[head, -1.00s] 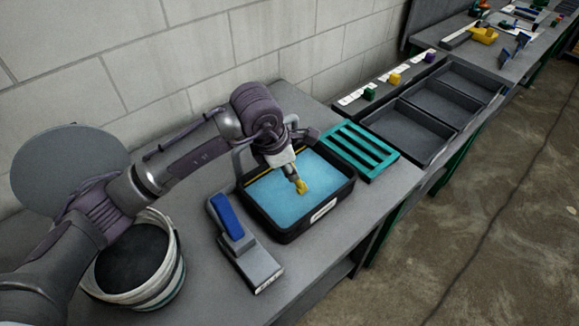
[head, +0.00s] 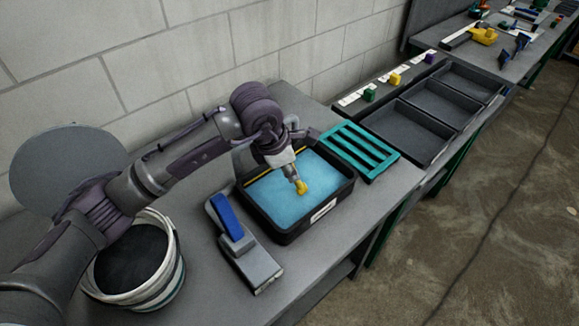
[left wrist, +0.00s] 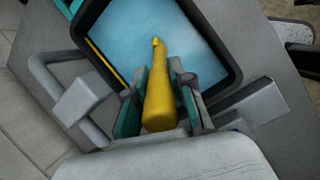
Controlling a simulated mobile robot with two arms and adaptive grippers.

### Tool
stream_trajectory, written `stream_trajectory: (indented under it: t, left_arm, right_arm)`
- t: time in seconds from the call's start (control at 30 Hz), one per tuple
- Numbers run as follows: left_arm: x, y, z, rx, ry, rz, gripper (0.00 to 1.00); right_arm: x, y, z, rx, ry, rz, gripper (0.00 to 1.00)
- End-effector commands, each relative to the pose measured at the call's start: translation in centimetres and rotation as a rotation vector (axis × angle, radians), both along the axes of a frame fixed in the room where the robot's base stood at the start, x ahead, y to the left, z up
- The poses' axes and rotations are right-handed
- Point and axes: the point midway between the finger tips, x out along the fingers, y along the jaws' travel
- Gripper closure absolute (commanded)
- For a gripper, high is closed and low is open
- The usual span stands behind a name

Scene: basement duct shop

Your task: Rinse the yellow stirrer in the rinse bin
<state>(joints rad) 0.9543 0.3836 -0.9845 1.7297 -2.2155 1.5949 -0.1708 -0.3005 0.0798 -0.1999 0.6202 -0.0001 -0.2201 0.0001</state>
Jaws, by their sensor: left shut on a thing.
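The rinse bin (head: 343,189) is a black tub of blue liquid on the bench, with a white label on its front. My left gripper (head: 296,180) is over the bin, pointing down, and is shut on the yellow stirrer (head: 302,187). In the left wrist view the stirrer (left wrist: 159,92) lies between the teal-padded fingers (left wrist: 158,110), its narrow end toward the blue liquid (left wrist: 135,30). I cannot tell how deep the tip is in the liquid. My right gripper is not in view.
A teal slatted rack (head: 360,151) stands right of the bin, with grey trays (head: 411,133) beyond. A blue-handled tool on a grey block (head: 249,262) is in front left. A round bucket (head: 168,283) stands under my left arm. The wall is close behind.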

Motion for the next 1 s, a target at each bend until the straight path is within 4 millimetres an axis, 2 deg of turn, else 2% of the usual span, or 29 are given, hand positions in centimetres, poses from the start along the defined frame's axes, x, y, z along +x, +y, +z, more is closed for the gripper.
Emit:
stream_trajectory:
  t: [0.8,1.0]
  left_arm:
    - [0.0,0.0,6.5,0.001,-0.002,0.000,1.00]
    - [0.0,0.0,7.0,0.000,-0.001,0.000,1.00]
  right_arm:
    - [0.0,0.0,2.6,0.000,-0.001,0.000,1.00]
    - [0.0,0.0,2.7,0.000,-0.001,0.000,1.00]
